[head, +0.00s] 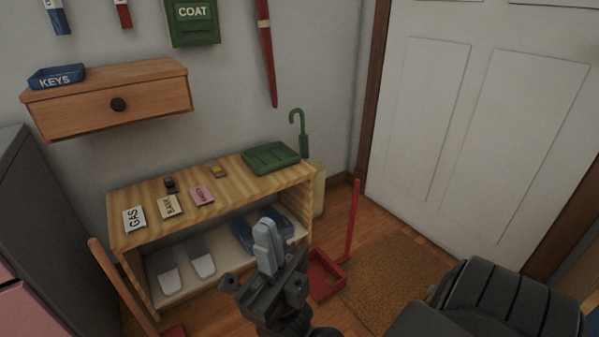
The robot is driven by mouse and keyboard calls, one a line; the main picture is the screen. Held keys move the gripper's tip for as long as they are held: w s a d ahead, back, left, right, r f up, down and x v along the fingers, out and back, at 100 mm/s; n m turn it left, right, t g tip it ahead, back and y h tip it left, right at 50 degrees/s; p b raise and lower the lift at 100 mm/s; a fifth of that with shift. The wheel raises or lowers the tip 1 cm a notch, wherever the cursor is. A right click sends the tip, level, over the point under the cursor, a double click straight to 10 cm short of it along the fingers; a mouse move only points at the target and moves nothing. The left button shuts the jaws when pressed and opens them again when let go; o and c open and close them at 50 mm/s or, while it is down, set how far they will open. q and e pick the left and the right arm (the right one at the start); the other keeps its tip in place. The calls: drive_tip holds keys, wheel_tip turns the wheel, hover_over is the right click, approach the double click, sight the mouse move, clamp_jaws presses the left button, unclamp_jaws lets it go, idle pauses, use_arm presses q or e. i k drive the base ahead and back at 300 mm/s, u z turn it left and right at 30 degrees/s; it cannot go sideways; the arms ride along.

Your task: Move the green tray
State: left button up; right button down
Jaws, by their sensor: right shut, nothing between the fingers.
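The green tray (271,158) lies on the right end of the top of a low wooden shelf unit (232,192). My right gripper (267,243) is in front of the shelf unit, nearer to me and lower in the picture than the tray. Its fingers are shut with nothing between them, and it is apart from the tray. It hides part of the lower shelf and of a blue item (243,236) there. My left gripper is not in view.
Cards (169,207) and small items lie left of the tray. A red dustpan (324,277) with an upright handle stands right of my gripper. A wall drawer (115,103) hangs above left.

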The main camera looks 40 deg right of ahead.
sight(270, 158)
drive_tip(key=z, duration=0.6)
drive_tip(key=i, duration=1.05)
drive_tip(key=u, duration=0.35)
